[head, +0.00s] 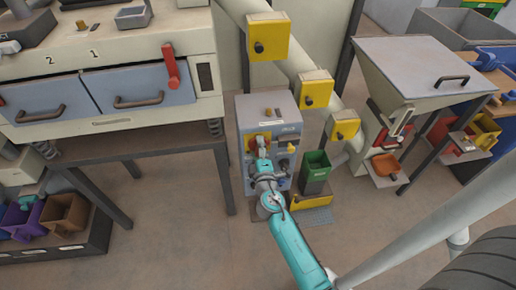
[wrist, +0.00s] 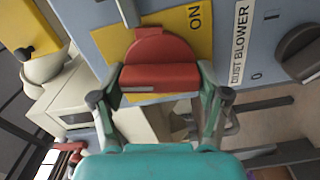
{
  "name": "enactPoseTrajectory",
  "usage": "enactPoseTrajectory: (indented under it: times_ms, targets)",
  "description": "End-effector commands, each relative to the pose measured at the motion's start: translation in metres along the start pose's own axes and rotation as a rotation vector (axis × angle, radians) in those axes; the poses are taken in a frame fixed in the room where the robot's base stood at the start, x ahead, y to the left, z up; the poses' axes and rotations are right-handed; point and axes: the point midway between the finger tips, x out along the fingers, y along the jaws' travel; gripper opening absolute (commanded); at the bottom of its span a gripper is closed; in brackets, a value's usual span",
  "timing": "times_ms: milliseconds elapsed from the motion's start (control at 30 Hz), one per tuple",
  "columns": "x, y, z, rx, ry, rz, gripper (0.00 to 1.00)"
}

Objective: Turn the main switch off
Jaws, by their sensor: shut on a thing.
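The main switch is a red rotary handle (wrist: 158,76) on a yellow plate (wrist: 112,42) marked ON, fixed to a blue-grey panel. In the head view the yellow and red switch (head: 252,142) sits on the front of a grey control box (head: 268,108), partly hidden by my gripper (head: 263,155). In the wrist view my gripper (wrist: 160,84) has one finger on each side of the handle's raised red bar and is shut on it. The bar lies across the picture. The ON word is at its upper right; no OFF word is visible.
A dark knob (wrist: 301,52) beside a DUST BLOWER label (wrist: 239,43) is on the same panel. A green bin (head: 315,166) stands right of the control box. A bench with drawers (head: 151,93) and a red lever (head: 170,67) is to the left. Open floor lies in front.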

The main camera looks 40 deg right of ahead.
Motion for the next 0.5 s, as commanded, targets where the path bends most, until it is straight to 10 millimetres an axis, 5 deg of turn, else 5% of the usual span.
enactPoseTrajectory:
  times_ms: [500]
  targets:
    - [0.0001,-0.0011,-0.0010,-0.207,0.003,0.000,0.40]
